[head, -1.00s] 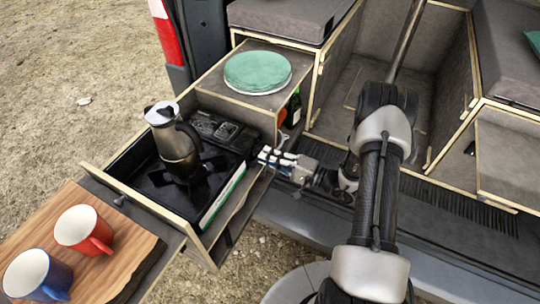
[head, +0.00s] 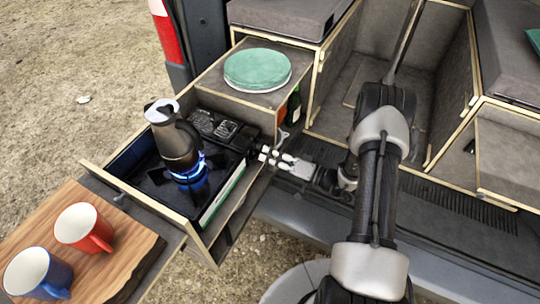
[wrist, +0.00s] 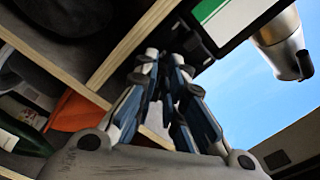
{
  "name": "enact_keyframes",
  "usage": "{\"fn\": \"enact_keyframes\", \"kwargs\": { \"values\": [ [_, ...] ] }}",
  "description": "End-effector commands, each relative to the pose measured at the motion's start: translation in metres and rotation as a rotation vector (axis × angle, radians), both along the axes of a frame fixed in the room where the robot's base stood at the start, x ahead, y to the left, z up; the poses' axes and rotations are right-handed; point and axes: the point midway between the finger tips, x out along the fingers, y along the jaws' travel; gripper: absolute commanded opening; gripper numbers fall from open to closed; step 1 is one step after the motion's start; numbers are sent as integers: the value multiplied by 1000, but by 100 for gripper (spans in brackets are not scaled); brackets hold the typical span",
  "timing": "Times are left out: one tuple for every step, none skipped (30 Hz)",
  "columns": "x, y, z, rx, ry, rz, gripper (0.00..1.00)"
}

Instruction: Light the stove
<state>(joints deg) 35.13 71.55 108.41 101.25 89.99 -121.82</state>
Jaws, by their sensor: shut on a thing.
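The black stove (head: 222,170) sits in a pulled-out wooden drawer (head: 150,207). A blue flame (head: 195,178) burns around the pot's base. My gripper (head: 268,157) is at the stove's right end, against the dark knob (head: 252,154), and is shut on it. In the wrist view, my gripper's fingers (wrist: 165,62) are close together at the stove's end; what lies between them is mostly hidden there.
A red mug (head: 85,229) and a blue mug (head: 37,275) stand on a wooden board (head: 130,245) at the lower left. Green plates (head: 257,70) lie on the cabinet behind the stove. A green bottle (head: 293,108) stands in the cabinet's side opening, close beyond my gripper.

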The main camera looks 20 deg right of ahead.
Motion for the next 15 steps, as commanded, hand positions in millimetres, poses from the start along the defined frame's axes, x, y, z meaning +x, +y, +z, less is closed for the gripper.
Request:
{"fn": "enact_keyframes", "kwargs": {
  "values": [
    [0,0,0,-1,-1,0,0],
    [0,0,0,-2,-2,0,0],
    [0,0,0,-3,-3,0,0],
    [0,0,0,-3,-3,0,0],
    [0,0,0,-3,-3,0,0],
    [0,0,0,-3,-3,0,0],
    [0,0,0,-2,-2,0,0],
    [0,0,0,-2,-2,0,0],
    [0,0,0,-2,-2,0,0],
    [0,0,0,-2,-2,0,0],
    [0,0,0,-2,-2,0,0],
    [0,0,0,-2,-2,0,13],
    [0,0,0,-2,-2,0,15],
    [0,0,0,-3,-1,-1,17],
    [0,0,0,-2,-2,0,19]
  ]
}}
